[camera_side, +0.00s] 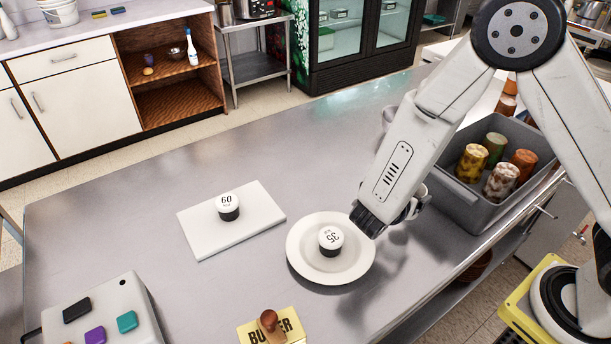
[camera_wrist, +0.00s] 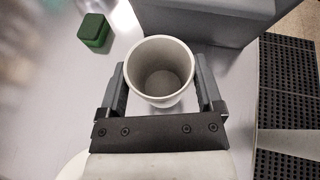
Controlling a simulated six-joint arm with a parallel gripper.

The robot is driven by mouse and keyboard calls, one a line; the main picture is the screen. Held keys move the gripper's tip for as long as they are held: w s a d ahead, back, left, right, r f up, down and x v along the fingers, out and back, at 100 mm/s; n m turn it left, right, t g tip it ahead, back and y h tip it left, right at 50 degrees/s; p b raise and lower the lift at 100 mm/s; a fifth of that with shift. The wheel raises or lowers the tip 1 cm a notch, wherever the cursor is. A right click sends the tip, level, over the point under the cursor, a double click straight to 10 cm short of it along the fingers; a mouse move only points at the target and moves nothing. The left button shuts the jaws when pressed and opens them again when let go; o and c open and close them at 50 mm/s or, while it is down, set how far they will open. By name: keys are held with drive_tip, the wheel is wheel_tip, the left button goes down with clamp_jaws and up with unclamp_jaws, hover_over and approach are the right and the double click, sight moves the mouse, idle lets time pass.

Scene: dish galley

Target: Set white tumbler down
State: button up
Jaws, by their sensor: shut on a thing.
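The white tumbler (camera_wrist: 160,88) is between the two fingers of my gripper (camera_wrist: 161,78) in the wrist view, its open mouth towards the camera and its inside empty. My gripper is shut on it, one finger on each side. In the side view my gripper (camera_side: 388,212) is just right of the white plate, over the steel counter, and hides most of the tumbler (camera_side: 420,193). I cannot tell whether the tumbler's base touches the counter.
The white plate (camera_side: 300,265) holds a round piece marked 35 (camera_side: 331,240). A white board (camera_side: 200,238) holds one marked 60 (camera_side: 228,207). A grey bin (camera_side: 465,205) with several jars stands right. A green block (camera_wrist: 93,32) is near the tumbler.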

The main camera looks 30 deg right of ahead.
drive_tip(key=shift+f, duration=0.45)
drive_tip(key=shift+f, duration=0.1)
drive_tip(key=shift+f, duration=1.65)
drive_tip(key=shift+f, duration=0.15)
drive_tip(key=o, duration=1)
drive_tip(key=shift+r, duration=0.2)
drive_tip(key=v, duration=1.2)
drive_tip(key=shift+d, duration=0.1)
